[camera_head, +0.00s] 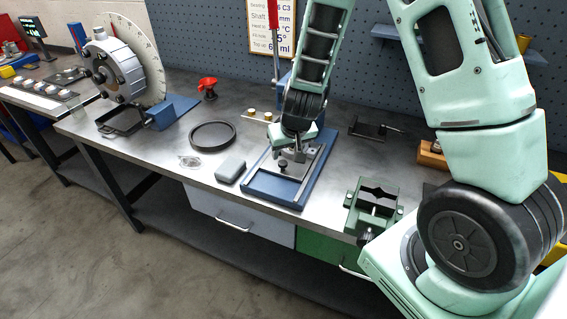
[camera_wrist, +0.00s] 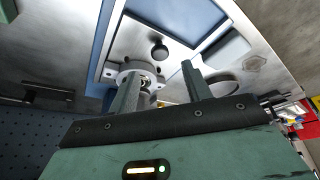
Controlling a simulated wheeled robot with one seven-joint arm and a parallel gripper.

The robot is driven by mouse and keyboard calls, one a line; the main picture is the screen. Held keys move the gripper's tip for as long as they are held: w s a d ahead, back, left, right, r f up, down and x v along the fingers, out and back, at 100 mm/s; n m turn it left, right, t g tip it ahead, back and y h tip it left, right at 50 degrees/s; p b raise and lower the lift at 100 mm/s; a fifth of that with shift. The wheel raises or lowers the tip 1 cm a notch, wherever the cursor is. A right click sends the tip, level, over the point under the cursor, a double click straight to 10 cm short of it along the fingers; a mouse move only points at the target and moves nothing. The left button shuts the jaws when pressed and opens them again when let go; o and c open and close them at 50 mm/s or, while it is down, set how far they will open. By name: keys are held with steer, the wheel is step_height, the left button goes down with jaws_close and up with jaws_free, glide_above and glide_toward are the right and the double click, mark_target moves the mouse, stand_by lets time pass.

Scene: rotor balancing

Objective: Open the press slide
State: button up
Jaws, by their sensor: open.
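The press (camera_head: 262,186) has a blue base on the bench with a pale metal slide frame (camera_head: 312,172) on it. A small black knob (camera_head: 283,168) stands on the slide plate; it also shows in the wrist view (camera_wrist: 158,48), just beyond my fingertips. My gripper (camera_wrist: 158,72) is over the press, pointing down, with its two fingers apart. In the wrist view a round flanged metal part (camera_wrist: 120,73) sits close by the left finger; I cannot tell whether they touch. The knob is not between the fingers. My arm hides the press's back part in the head view.
A grey box (camera_head: 230,171) and a black ring (camera_head: 212,135) lie left of the press. A green vise (camera_head: 374,205) stands to the right, with a black tool (camera_head: 376,130) behind. A balancing machine with a dial (camera_head: 125,60) is at far left.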

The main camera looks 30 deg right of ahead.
mark_target(283, 163)
steer(key=shift+x, duration=3.15)
